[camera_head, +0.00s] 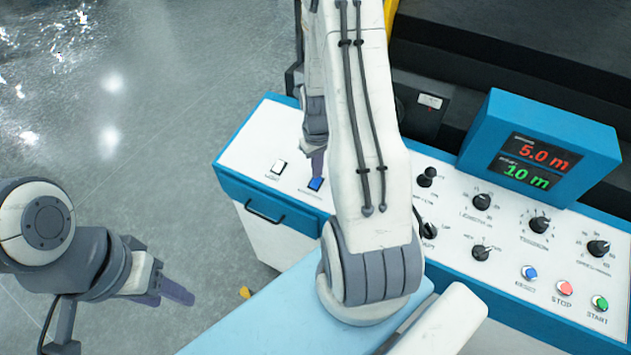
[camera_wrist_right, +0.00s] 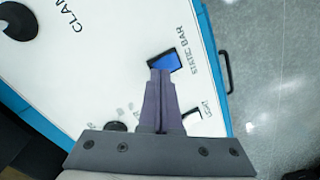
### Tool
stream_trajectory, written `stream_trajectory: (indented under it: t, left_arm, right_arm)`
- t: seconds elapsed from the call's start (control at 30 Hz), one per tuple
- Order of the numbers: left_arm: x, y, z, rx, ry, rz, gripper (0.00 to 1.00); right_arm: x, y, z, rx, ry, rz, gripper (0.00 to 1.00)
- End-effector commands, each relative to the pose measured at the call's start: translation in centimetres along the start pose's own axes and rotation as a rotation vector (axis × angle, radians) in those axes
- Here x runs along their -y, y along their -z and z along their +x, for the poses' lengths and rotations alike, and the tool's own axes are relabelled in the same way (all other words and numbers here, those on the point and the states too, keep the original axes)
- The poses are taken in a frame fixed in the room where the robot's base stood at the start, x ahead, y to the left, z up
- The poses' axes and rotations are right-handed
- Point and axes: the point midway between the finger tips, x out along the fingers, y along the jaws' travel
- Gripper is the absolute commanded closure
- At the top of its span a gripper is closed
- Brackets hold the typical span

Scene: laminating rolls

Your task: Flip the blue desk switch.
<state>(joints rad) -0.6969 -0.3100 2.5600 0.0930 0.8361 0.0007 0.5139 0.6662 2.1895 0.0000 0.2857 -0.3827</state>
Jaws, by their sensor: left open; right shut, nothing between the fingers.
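The blue desk switch (camera_head: 315,184) is a small blue rocker on the white desk panel (camera_head: 262,140), left of my right arm. In the right wrist view the blue switch (camera_wrist_right: 165,61) sits beside the printed words "STATIC BAR". My right gripper (camera_head: 317,168) is shut and empty, pointing down at the switch. In the wrist view its fingertips (camera_wrist_right: 160,74) overlap the lower edge of the switch; I cannot tell whether they touch it. My left gripper (camera_head: 170,294) is open and empty, over the floor at the lower left.
A white switch (camera_head: 277,167) lies just left of the blue one. Right of my arm are several black knobs (camera_head: 481,201), a blue button (camera_head: 529,272), a red button (camera_head: 565,288), a green button (camera_head: 599,303) and a blue display box (camera_head: 545,130). Open floor lies left.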

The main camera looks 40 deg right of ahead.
Motion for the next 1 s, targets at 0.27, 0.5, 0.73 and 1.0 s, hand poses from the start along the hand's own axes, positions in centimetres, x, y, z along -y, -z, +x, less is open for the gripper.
stream_trajectory:
  t: [0.27, 0.5, 0.73, 1.0]
  left_arm:
    - [0.0, 0.0, 0.4, 0.000, 0.000, 0.000, 0.50]
    - [0.1, 0.0, 0.7, 0.000, 0.000, 0.000, 0.50]
    - [0.1, 0.0, 0.8, 0.000, 0.000, 0.000, 0.50]
    - [0.0, 0.0, -0.4, 0.000, 0.000, 0.000, 0.50]
  right_arm:
    - [0.0, 0.0, 0.5, 0.000, 0.000, 0.000, 1.00]
    - [0.0, 0.0, 0.9, 0.000, 0.000, 0.000, 1.00]
    - [0.0, 0.0, 1.1, 0.001, 0.001, 0.000, 1.00]
    - [0.0, 0.0, -0.3, 0.000, 0.000, 0.000, 1.00]
